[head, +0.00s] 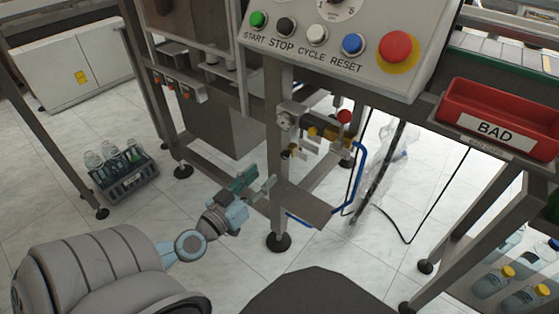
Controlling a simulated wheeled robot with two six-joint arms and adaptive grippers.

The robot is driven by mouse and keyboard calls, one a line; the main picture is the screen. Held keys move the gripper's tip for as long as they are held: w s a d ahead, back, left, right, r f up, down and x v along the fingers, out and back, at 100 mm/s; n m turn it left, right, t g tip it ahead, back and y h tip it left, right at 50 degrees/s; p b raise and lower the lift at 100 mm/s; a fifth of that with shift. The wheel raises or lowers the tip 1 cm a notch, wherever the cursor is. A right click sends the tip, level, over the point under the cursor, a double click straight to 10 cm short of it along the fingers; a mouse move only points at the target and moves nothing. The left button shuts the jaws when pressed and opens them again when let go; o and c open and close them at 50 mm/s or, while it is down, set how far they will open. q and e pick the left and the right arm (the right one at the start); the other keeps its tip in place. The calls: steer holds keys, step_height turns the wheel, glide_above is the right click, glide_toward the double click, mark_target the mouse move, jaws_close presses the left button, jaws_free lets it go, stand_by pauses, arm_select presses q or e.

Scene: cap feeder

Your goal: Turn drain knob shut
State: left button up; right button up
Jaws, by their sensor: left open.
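My right gripper is not in view.
The control panel (350,55) overhangs above. A blue hose (357,175) and black cables hang right of the unit. A metal plate (305,205) lies low beneath it. A red BAD bin (495,115) is at right; a bottle crate (125,180) stands on the floor at left.

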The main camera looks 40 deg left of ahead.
mark_target(283, 156)
arm_select(q)
steer(key=w, duration=0.8)
steer(key=shift+w+a, duration=0.25)
steer(key=shift+w, duration=0.15)
jaws_close()
